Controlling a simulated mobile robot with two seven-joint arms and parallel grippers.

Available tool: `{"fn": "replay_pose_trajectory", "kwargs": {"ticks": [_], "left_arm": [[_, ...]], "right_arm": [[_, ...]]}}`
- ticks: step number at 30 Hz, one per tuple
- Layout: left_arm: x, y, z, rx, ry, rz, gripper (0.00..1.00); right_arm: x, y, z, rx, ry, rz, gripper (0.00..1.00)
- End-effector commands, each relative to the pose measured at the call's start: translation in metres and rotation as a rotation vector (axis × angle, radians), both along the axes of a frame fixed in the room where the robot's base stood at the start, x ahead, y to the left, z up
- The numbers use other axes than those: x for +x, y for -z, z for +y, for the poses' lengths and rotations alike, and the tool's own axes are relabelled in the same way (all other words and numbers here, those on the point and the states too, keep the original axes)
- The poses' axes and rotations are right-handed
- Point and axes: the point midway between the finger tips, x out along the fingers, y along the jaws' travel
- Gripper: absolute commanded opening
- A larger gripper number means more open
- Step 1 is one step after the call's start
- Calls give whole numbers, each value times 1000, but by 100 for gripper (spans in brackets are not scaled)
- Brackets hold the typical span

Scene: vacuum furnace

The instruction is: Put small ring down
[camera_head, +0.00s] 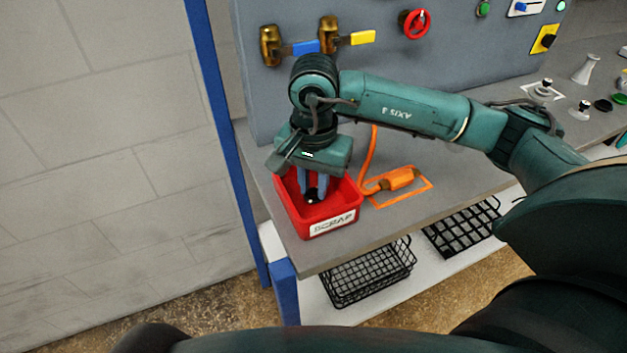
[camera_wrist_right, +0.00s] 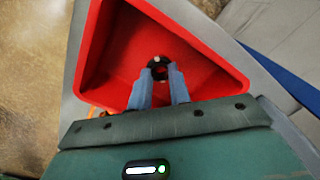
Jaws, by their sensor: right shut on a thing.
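My right gripper (camera_head: 312,195) points down into the red bin labelled SCRAP (camera_head: 290,208), which stands at the left front corner of the bench. In the right wrist view its two blue fingers (camera_wrist_right: 160,80) are shut on a small dark ring (camera_wrist_right: 160,63) over the red bin (camera_wrist_right: 205,60). The ring (camera_head: 312,196) shows only as a dark spot at the fingertips in the head view. I cannot tell whether it touches the bin floor. My left gripper is not in view.
An orange tool with a hose (camera_head: 397,180) lies on the bench (camera_head: 450,165) right of the bin. Behind are a grey panel with blue (camera_head: 300,48) and yellow (camera_head: 355,38) valve handles. Black wire baskets (camera_head: 368,272) sit on the shelf below.

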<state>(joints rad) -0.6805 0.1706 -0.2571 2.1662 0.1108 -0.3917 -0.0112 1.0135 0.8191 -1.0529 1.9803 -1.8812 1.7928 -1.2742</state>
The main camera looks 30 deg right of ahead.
Motion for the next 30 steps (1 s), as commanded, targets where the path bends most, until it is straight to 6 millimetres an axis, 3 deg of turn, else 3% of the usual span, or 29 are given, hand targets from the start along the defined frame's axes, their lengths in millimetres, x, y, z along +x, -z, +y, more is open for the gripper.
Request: {"fn": "replay_pose_trajectory", "kwargs": {"ticks": [4, 5, 12, 23, 30], "left_arm": [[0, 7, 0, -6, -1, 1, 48], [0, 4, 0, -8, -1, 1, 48], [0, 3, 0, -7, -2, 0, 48], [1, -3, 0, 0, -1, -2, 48], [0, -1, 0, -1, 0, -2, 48]], "right_arm": [[0, 6, 0, 0, 0, 0, 4], [0, 3, 0, 0, 0, 0, 22], [0, 3, 0, -1, 0, 1, 41], [0, -5, 0, 1, 0, -1, 41], [1, -52, 1, 2, 0, -6, 41]]}}
